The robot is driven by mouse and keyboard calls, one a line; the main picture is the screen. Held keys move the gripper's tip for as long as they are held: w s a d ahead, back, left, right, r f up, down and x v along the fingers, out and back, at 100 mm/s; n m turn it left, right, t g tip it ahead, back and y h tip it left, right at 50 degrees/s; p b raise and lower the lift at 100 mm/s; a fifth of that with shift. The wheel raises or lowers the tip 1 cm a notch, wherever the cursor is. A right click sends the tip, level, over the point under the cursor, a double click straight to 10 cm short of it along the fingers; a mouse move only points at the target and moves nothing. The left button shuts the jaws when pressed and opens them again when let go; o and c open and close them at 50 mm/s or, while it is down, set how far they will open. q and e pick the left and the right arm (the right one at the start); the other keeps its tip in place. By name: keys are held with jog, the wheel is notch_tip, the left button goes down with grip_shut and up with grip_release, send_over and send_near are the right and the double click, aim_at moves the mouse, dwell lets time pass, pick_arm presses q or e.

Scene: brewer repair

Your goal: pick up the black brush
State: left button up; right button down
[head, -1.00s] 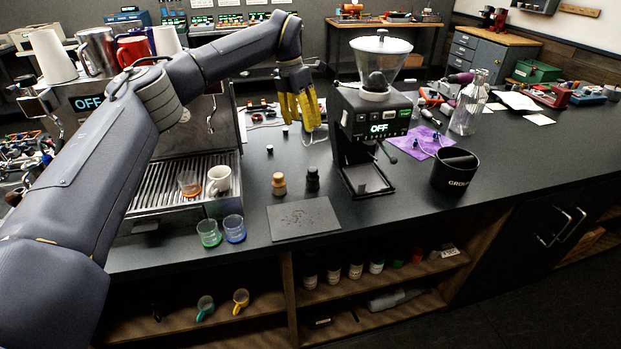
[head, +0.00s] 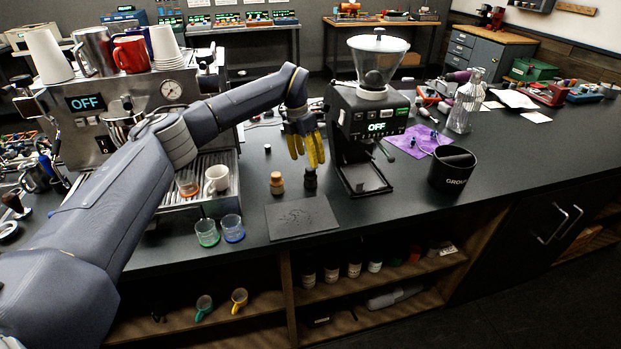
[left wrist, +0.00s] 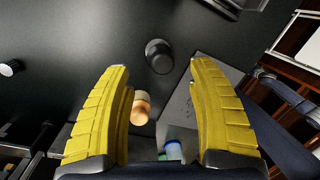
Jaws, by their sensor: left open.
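A small dark upright piece, apparently the black brush (head: 311,180), stands on the counter beside a wooden-topped piece (head: 277,183). My left gripper (head: 306,162) has yellow fingers, is open and empty, and hangs just above the black brush. In the left wrist view, the black brush (left wrist: 159,57) shows from above, near the line between the fingertips (left wrist: 160,66) and apart from both. The wooden piece (left wrist: 142,106) lies nearer the left finger, partly hidden by it. My right gripper is in neither view.
The grinder (head: 370,130) stands close to the right of the gripper. A dark flat mat (head: 300,217) lies in front. Two glasses (head: 207,232) and the espresso machine (head: 85,135) are to the left. A black knock bin (head: 453,170) stands farther right.

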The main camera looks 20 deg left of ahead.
aim_at(310, 168)
pick_arm(q)
jog(key=shift+d+f, duration=0.25)
jog(key=shift+f, duration=1)
jog(key=shift+d+f, duration=0.25)
jog(key=shift+f, duration=0.95)
jog(key=shift+c, duration=0.5)
grip_shut()
